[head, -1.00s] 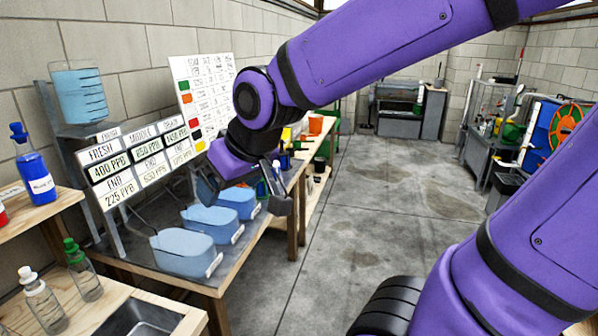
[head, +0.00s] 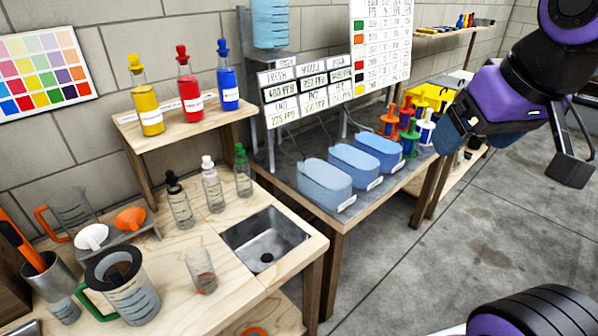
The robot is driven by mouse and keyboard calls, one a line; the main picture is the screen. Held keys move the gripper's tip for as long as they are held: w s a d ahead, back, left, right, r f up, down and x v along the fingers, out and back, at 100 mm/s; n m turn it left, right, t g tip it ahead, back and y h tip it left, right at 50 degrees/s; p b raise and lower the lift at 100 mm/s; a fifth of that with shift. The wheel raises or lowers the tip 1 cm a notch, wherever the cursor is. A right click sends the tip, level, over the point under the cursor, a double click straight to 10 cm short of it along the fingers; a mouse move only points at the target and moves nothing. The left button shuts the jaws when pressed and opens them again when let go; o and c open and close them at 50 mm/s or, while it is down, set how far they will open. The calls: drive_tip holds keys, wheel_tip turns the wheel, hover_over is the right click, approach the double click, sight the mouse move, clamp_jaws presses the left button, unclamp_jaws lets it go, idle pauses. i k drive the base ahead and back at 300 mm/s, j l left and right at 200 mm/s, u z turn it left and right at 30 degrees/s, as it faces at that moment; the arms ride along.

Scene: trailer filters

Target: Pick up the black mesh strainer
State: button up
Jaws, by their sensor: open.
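A black round rim with a dark inside, which looks like the black mesh strainer (head: 113,265), sits on top of a clear measuring jug (head: 133,303) at the lower left of the head view. The jug has a green handle and stands on the wooden bench. The mesh itself is too small to make out. My gripper (head: 513,150) is at the upper right, open and empty, with its two fingers spread apart. It is far to the right of the strainer, beyond the sink and the blue tubs.
Beside the jug stand a small glass (head: 200,270), a metal cup (head: 50,278) with an orange-handled tool, and white and orange funnels (head: 130,219). Dropper bottles (head: 211,185) stand behind. A sink (head: 265,240) is set in the bench. Blue tubs (head: 326,187) stand on the metal table.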

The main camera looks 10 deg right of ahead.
sight(116, 267)
drive_tip(key=u, duration=1.35)
